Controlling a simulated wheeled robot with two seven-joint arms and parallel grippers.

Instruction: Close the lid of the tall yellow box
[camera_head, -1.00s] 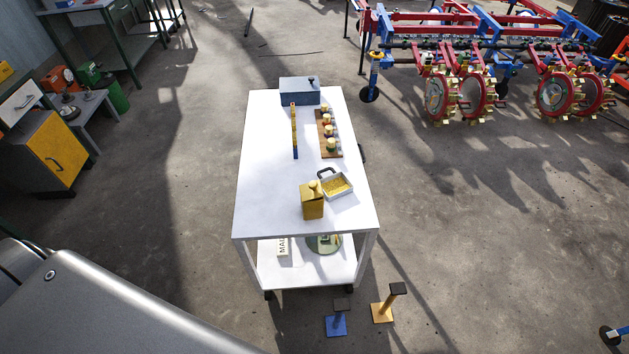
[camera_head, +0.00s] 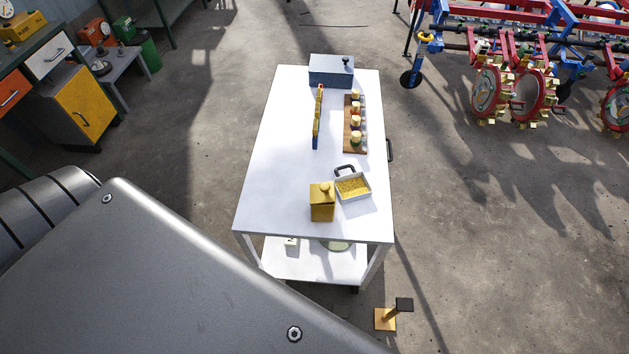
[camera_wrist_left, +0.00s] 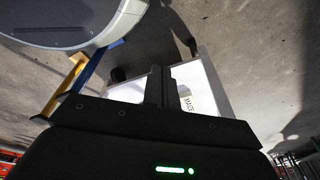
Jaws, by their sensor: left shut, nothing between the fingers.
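The tall yellow box (camera_head: 322,204) stands upright on the near part of the white cart's top (camera_head: 270,200) in the head view. Its lid (camera_head: 321,188) with a round knob sits at its top; I cannot tell how far open it is. My left gripper (camera_wrist_left: 160,72) shows in the left wrist view, shut and empty, with its fingers in front of the white cart. It is away from the box, which is not seen in that view. My right gripper is not in view.
Behind are a wooden rack with several knobs (camera_head: 355,125), an upright long yellow-blue bar (camera_head: 317,117) and a grey-blue box (camera_head: 331,71).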

